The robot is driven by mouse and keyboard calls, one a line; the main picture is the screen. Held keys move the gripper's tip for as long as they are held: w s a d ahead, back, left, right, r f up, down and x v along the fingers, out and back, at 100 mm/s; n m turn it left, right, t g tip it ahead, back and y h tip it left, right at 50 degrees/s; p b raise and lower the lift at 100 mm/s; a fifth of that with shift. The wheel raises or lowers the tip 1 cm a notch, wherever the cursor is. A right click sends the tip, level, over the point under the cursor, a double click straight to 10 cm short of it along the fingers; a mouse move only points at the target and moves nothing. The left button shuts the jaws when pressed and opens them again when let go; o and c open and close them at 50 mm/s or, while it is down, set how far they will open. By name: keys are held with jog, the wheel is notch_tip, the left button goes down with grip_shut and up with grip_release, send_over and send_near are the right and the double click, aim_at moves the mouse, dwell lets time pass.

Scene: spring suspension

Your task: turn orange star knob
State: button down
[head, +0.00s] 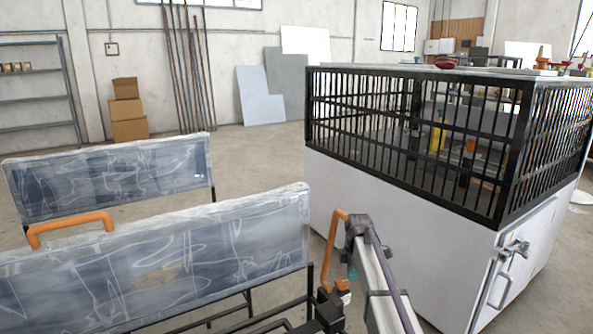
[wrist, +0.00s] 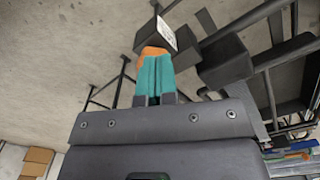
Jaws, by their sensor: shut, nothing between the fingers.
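The orange star knob (head: 343,285) shows only as a small orange patch beside a black block (head: 330,311) with a white label, low in the middle of the head view. In the wrist view the orange part (wrist: 153,51) lies at the tips of my teal fingers, with the black block (wrist: 155,36) just beyond it. My gripper (wrist: 154,62) is shut with nothing between the fingers. In the head view its teal tips (head: 352,272) are right above the orange patch. The fingers hide most of the knob, and I cannot tell whether they touch it.
Plastic-wrapped panels (head: 170,255) on black frames stand left of my arm. A curved orange handle (head: 335,240) rises close beside the fingers; another (head: 68,228) sits farther left. A white cabinet with a black barred cage (head: 420,130) stands close on the right. Open floor lies behind.

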jog(key=f, duration=0.1)
jog(key=f+b, duration=0.2)
jog(key=shift+s+f, duration=0.1)
jog(key=shift+s, duration=0.15)
jog(key=shift+s+f+b, duration=0.1)
jog(key=shift+b, duration=0.3)
jog(key=shift+w, duration=0.25)
jog(key=shift+w+a, duration=0.15)
jog(key=shift+w, duration=1.35)
jog(key=shift+w+d, duration=0.15)
jog(key=shift+d, duration=0.05)
